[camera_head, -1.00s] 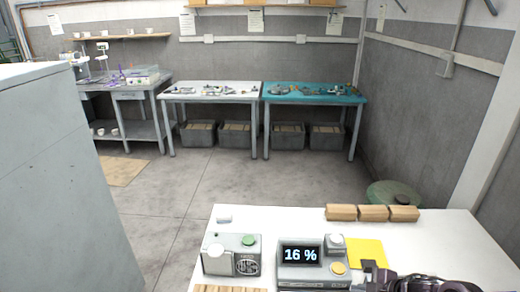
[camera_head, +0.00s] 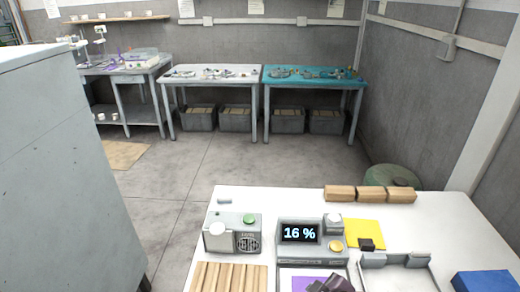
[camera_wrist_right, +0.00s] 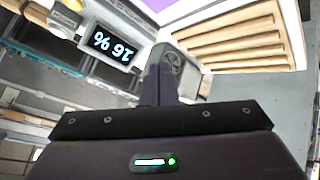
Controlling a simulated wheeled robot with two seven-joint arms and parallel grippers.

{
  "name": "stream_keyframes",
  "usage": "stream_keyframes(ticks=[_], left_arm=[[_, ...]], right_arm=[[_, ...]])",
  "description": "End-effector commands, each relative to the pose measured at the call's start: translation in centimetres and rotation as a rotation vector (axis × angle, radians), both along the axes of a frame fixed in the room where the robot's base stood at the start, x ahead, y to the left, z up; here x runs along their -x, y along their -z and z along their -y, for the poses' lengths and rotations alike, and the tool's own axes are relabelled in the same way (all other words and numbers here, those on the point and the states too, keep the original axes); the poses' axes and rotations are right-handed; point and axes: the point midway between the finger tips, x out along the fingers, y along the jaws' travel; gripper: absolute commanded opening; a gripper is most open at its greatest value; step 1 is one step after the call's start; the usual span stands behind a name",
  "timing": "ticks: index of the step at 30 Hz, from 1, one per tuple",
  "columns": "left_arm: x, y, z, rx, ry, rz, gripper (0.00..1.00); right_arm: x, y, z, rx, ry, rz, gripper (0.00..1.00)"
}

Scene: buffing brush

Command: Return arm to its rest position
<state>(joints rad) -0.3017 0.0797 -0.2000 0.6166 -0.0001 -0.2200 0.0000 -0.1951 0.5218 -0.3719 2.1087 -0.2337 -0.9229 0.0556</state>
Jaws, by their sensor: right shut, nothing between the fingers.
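My right gripper (camera_wrist_right: 160,85) is shut and empty in the right wrist view, its two dark fingers together. In the head view a dark part of it (camera_head: 332,285) shows at the bottom edge, in front of the display device (camera_head: 300,236) reading "16 %". That display also shows upside down in the wrist view (camera_wrist_right: 110,42). My left gripper is in neither view. No buffing brush can be made out for certain.
The white table (camera_head: 285,207) holds a grey box with a green button (camera_head: 233,233), wooden slats (camera_head: 230,278), wooden blocks (camera_head: 370,194), a yellow sheet (camera_head: 362,232), a grey tray (camera_head: 398,262) and a blue block (camera_head: 485,281). A grey cabinet (camera_head: 60,170) stands left. Open floor lies behind.

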Motion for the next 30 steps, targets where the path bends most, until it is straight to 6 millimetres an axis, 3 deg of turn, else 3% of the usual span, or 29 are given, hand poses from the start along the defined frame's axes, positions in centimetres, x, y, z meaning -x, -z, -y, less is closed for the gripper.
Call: stream_keyframes(ticks=[6,19,30], left_arm=[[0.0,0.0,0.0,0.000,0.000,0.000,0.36],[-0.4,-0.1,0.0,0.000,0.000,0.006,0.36],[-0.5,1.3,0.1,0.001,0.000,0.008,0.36]], right_arm=[[5.2,-1.6,2.1,-0.071,0.279,-0.188,0.00],[14.6,-2.9,6.4,-0.155,0.631,-0.521,0.00],[12.5,7.5,6.0,-0.133,0.616,-0.541,0.00]])
